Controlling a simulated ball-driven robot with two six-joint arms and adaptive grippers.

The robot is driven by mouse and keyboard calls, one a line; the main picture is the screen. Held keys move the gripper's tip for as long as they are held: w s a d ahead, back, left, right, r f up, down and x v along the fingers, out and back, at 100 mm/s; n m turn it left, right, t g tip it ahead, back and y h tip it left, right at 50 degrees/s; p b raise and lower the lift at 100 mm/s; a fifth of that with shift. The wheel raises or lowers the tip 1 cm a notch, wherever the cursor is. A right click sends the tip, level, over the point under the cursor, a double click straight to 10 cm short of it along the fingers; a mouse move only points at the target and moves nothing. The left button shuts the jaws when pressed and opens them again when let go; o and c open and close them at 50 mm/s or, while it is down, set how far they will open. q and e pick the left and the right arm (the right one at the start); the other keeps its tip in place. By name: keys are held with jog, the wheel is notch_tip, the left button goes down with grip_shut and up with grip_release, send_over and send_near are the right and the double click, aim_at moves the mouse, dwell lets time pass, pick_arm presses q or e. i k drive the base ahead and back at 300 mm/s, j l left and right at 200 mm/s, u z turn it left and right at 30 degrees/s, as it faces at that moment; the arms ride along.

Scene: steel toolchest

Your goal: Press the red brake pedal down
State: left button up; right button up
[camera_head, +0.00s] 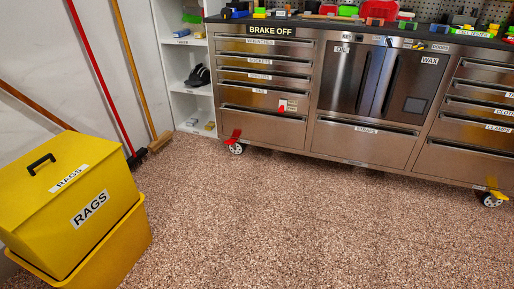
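The red brake pedal (233,134) sits above the white caster wheel (236,148) at the lower left corner of the steel toolchest (262,128). It looks tilted upward, but it is small and its exact angle is hard to tell. A "BRAKE OFF" label (271,30) is on the chest's upper left. A small red shape (281,110) shows beside a pale tag on a lower left drawer. A yellow pedal-like part (497,194) is at the right caster (491,200). Neither of my grippers is in view.
A yellow bin labelled "RAGS" (124,245) stands at the left front. Long-handled tools (98,78) lean on the wall behind it. White shelves (185,72) stand left of the chest. The speckled floor (290,220) before the chest is clear.

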aim_at(230, 141)
jog(key=i+l+u, duration=0.4)
jog(key=i, duration=0.2)
jog(key=i+j, duration=0.1)
jog(key=i, duration=0.75)
jog(key=u, duration=0.05)
